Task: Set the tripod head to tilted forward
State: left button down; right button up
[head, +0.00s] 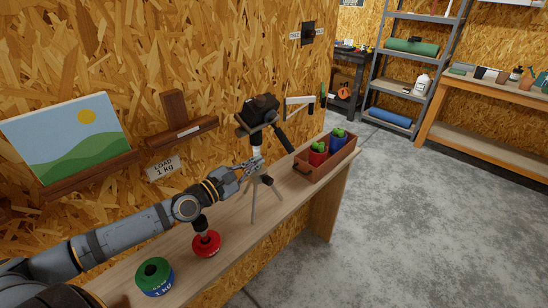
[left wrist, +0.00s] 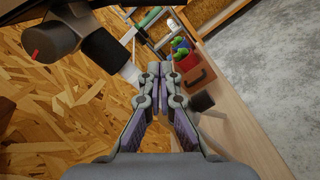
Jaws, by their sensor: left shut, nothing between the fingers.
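The tripod (head: 254,205) stands on the plank bench with its silver legs spread. Its black head (head: 258,115) sits on top, and a dark handle (head: 284,139) slants down to the right. I cannot tell the exact tilt of the head. My left gripper (head: 256,163) is shut and empty at the tripod's upper column, just below the head; I cannot tell whether it touches. In the left wrist view the closed fingertips (left wrist: 160,70) are in the middle, and dark parts of the head (left wrist: 102,47) show at upper left. My right gripper is not in view.
A red-based object (head: 206,244) and a green and blue weight (head: 154,277) stand on the bench (head: 225,255) near my left arm. A brown crate (head: 334,168) with red and blue items is right of the tripod. A picture (head: 70,140) and small shelf (head: 183,135) line the wall.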

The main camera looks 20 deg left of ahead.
pick_arm(q)
jog(key=w+d+p, duration=0.1)
jog(key=w+d+r+p, duration=0.1)
jog(key=w, duration=0.1)
jog(key=d+r+p, duration=0.1)
jog(key=p, duration=0.1)
jog(key=d+r+p, duration=0.1)
jog(key=p, duration=0.1)
jog(key=shift+d+r, duration=0.2)
jog(key=shift+d, duration=0.15)
jog(key=shift+w, duration=0.1)
